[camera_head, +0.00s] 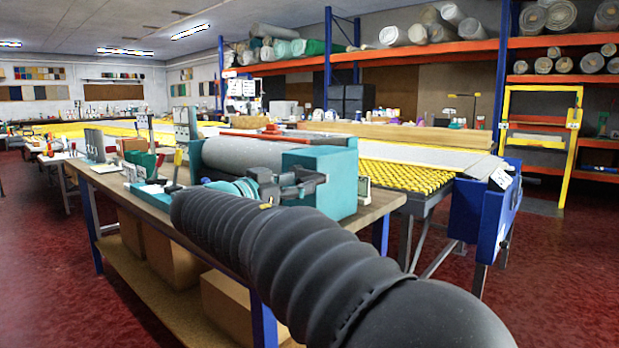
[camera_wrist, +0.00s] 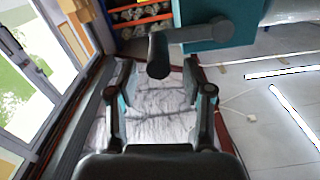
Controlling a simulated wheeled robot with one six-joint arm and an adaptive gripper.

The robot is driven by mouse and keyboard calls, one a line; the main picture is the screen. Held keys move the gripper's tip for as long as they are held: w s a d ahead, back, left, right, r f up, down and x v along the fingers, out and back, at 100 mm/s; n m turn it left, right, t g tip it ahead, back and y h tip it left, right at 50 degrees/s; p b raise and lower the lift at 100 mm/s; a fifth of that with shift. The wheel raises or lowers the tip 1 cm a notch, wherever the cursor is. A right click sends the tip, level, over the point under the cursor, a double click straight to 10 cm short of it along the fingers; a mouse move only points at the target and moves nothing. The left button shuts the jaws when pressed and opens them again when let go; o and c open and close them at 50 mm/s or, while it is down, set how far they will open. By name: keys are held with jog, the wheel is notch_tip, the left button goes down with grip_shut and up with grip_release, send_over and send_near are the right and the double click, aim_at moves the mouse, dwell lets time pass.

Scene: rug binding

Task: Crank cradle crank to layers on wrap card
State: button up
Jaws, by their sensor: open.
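The cradle is a grey roll (camera_head: 250,156) between teal end blocks on the workbench; its near block (camera_head: 332,190) faces my arm. In the wrist view, the teal block (camera_wrist: 232,22) carries a dark crank arm (camera_wrist: 205,33) that ends in a dark crank handle (camera_wrist: 158,55). My gripper (camera_wrist: 158,72) is open, with one finger on each side of the handle's line; I cannot tell whether they touch it. In the head view, my gripper (camera_head: 303,182) is in front of the teal block and the crank cannot be made out. I cannot identify the wrap card's text.
The wooden bench (camera_head: 374,211) holds small tools and white holders left of the cradle. A yellow-topped conveyor table (camera_head: 410,177) with a blue end housing (camera_head: 482,212) stands behind and right. Red floor (camera_head: 570,285) is open at the right.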

jog(key=shift+p+x, duration=0.3)
jog(key=shift+x, duration=2)
grip_shut()
